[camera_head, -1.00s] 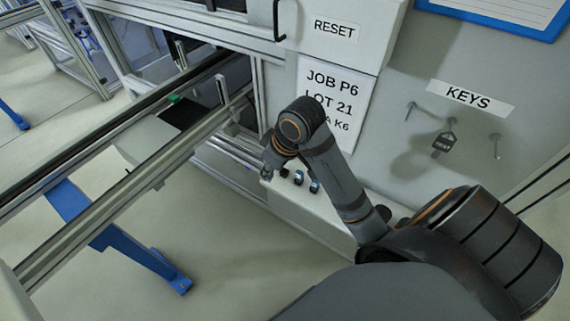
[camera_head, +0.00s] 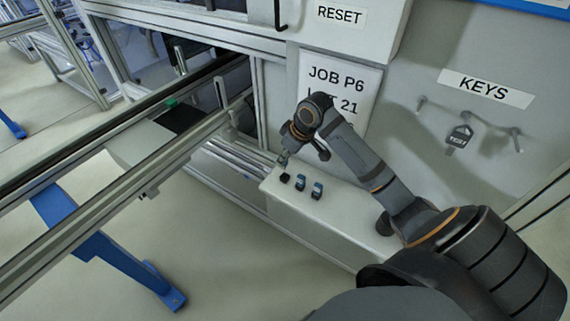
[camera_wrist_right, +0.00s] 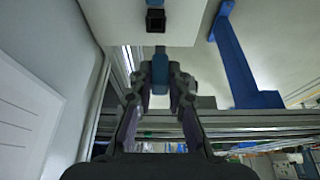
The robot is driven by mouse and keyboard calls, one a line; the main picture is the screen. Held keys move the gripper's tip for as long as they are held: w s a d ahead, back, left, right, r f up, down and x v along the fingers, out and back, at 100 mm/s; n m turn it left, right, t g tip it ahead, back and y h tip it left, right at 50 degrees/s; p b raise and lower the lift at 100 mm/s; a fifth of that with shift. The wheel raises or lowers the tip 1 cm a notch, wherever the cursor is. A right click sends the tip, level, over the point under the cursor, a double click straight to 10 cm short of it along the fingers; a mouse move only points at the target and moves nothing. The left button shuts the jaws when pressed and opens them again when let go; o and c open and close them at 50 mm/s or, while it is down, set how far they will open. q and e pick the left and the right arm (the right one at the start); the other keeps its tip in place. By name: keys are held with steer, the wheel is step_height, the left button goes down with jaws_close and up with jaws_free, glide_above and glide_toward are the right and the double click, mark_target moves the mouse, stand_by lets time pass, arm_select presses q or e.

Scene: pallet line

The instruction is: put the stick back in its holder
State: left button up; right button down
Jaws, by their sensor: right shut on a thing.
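My right gripper (camera_head: 284,158) hangs over the left end of the white ledge, close above a small black holder (camera_head: 285,178). In the right wrist view the gripper (camera_wrist_right: 160,82) is shut on a blue stick (camera_wrist_right: 160,66). The black holder (camera_wrist_right: 156,20) shows there as a dark square on the white surface, apart from the stick. Two blue-topped pieces (camera_head: 301,182) (camera_head: 317,188) stand to its right on the ledge in the head view. The held stick is too small to make out clearly in the head view. My left gripper is not in view.
The white ledge (camera_head: 345,222) runs along the machine below the job sheet (camera_head: 340,88). Keys hang on wall hooks (camera_head: 459,138) at the right. Conveyor rails (camera_head: 130,165) lie to the left. The ledge's right part looks clear.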

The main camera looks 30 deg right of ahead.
mark_target(285, 166)
steer(key=f, duration=0.2)
steer(key=f+p, duration=0.1)
steer(key=shift+w+d+f, duration=0.1)
steer(key=shift+d+f, duration=0.15)
steer(key=shift+d, duration=0.05)
steer(key=shift+f, duration=0.2)
steer(key=shift+f, duration=0.2)
steer(key=shift+f, duration=0.25)
steer(key=c, duration=1.3)
jaws_free()
